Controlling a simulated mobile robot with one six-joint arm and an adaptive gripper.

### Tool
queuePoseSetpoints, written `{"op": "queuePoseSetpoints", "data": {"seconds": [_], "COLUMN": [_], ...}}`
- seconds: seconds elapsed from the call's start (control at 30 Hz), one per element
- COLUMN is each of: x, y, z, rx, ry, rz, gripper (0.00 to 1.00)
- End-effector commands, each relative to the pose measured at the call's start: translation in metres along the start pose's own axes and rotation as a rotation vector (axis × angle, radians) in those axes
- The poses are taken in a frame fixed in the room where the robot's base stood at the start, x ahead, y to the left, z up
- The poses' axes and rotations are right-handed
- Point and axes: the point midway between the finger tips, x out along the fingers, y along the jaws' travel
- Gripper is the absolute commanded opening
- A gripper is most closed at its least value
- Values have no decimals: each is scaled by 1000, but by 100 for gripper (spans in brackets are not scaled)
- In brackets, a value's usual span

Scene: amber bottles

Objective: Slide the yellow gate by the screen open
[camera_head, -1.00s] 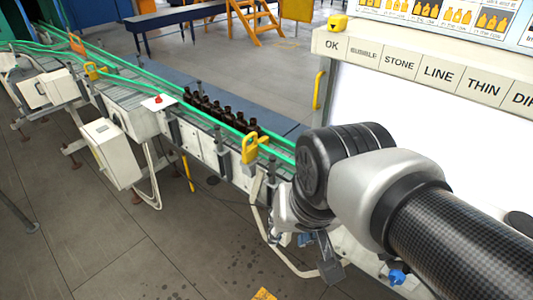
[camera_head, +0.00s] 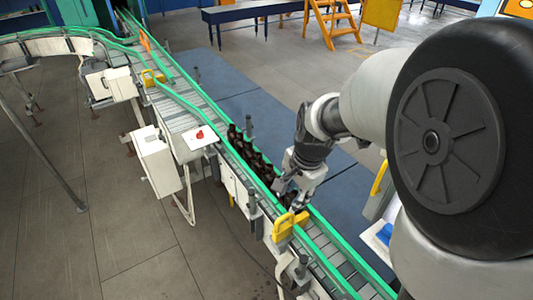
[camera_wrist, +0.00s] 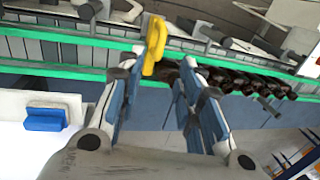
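The yellow gate (camera_head: 288,226) stands at the near stretch of the green-railed conveyor, just ahead of a row of dark amber bottles (camera_head: 262,168). My gripper (camera_head: 291,200) is above the conveyor, right by this gate. In the wrist view the gate (camera_wrist: 154,46) shows upright beyond and between the fingertips of my gripper (camera_wrist: 158,72). The fingers are spread apart with nothing held. I cannot tell whether a finger touches the gate. The bottles (camera_wrist: 245,82) lie to the right there. The screen is not clearly in view.
Another yellow gate (camera_head: 152,78) stands farther up the conveyor (camera_head: 180,118). A red button (camera_head: 200,134) sits on a white box beside it. A blue block (camera_wrist: 45,119) lies on a white surface at left in the wrist view.

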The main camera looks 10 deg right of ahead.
Motion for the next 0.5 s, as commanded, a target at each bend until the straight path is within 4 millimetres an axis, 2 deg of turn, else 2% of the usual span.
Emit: {"op": "queuePoseSetpoints", "data": {"seconds": [0.03, 0.2, 0.5], "x": [14, 52, 106], "y": [1, 2, 1], "z": [1, 0, 0], "rx": [-1, -2, -2], "ry": [-2, -2, 0], "rz": [5, 6, 3], "gripper": [33, 33, 33]}}
